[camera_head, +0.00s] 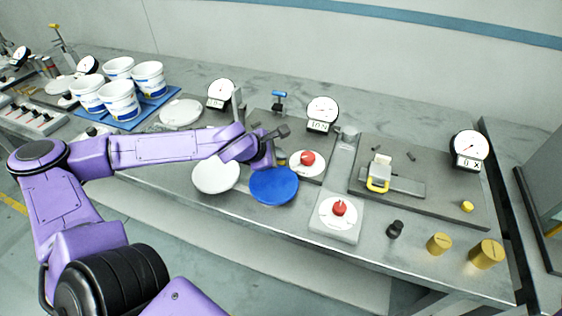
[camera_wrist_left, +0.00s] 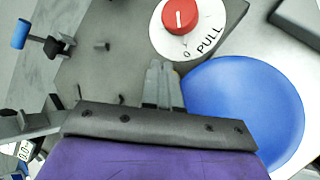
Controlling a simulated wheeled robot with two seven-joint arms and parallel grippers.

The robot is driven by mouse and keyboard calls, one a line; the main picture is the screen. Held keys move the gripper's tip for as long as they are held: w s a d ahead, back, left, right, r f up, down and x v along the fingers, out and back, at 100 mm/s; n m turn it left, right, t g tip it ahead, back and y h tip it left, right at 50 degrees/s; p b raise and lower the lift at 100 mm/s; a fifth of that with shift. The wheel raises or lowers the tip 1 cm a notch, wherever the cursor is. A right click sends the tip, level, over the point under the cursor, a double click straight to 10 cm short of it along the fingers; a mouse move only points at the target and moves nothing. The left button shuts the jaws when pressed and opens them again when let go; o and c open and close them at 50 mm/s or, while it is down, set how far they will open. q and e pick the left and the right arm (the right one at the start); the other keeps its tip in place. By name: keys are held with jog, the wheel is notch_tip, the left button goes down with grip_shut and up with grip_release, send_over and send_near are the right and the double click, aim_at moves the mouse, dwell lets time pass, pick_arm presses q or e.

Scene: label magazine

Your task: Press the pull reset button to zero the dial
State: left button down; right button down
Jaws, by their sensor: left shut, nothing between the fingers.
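The pull reset button is a red knob (camera_head: 307,158) on a white round plate, towards the middle of the bench. In the left wrist view the red knob (camera_wrist_left: 180,15) is at the top, with "PULL" printed on its plate. A round white dial (camera_head: 322,109) with a small readout below stands behind it. My left gripper (camera_head: 280,158) is just left of the plate. Its fingers (camera_wrist_left: 160,70) are shut and empty, pointing towards the knob, with a gap between. My right gripper is out of view.
A blue disc (camera_head: 274,186) and a white disc (camera_head: 216,175) lie in front. Another red knob (camera_head: 339,208) sits on a grey box nearer. Other dials (camera_head: 221,93) (camera_head: 469,148) stand at either side. White tubs (camera_head: 120,100) stand left; brass weights (camera_head: 487,254) stand right.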

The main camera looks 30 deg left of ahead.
aim_at(279, 164)
pick_arm(q)
jog(key=shift+f+b, duration=0.3)
jog(key=shift+f, duration=0.25)
dwell(0.6)
jog(key=shift+r+p, duration=1)
jog(key=shift+p, duration=0.1)
notch_tip(279, 164, up, 5)
jog(key=p, duration=0.5)
jog(key=shift+r+p, duration=0.1)
jog(key=shift+p, duration=0.2)
